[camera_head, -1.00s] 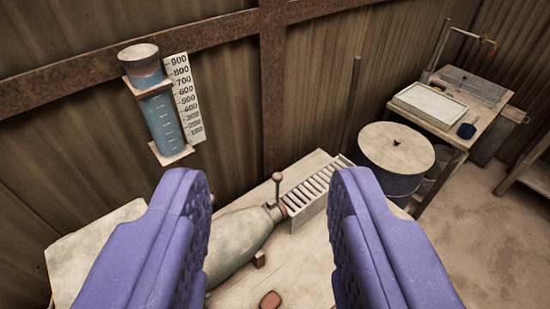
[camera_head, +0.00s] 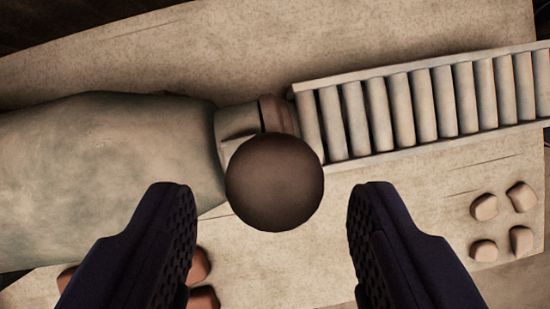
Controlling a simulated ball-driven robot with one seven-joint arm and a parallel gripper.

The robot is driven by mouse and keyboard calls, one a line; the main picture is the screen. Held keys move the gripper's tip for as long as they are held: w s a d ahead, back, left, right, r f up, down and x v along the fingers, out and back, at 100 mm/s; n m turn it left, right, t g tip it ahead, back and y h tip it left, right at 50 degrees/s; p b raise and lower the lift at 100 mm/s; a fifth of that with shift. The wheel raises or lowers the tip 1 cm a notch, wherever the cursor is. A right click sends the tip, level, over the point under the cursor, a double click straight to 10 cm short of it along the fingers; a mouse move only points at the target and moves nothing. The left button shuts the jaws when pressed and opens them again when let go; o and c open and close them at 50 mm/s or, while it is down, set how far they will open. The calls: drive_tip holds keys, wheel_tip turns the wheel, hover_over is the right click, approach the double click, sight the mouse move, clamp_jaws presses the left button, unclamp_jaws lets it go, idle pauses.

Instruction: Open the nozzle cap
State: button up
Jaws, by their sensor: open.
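The bottle-shaped press body (camera_head: 100,165) lies on its side on the pale table, its narrow nozzle end pointing right. At the nozzle is a reddish-brown cap ring (camera_head: 282,115). A lever with a round dark brown knob (camera_head: 274,182) rises toward the camera there, and the knob hides part of the nozzle and cap. My gripper (camera_head: 268,230) is open and empty. Its two dark purple fingers stand to the left and right of the knob, with a gap on both sides in the picture. I cannot tell the depth between fingers and knob.
A rack of grey rollers (camera_head: 440,100) runs right from the nozzle. Several small pale blocks (camera_head: 503,219) lie at the lower right of the table (camera_head: 400,205). Reddish blocks (camera_head: 203,297) sit at the lower left, partly behind the left finger.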

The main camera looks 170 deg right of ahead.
drive_tip(key=b+x, duration=0.2)
drive_tip(key=x, duration=0.4)
drive_tip(key=shift+w+f, duration=0.25)
drive_tip(key=shift+f, duration=0.1)
clamp_jaws()
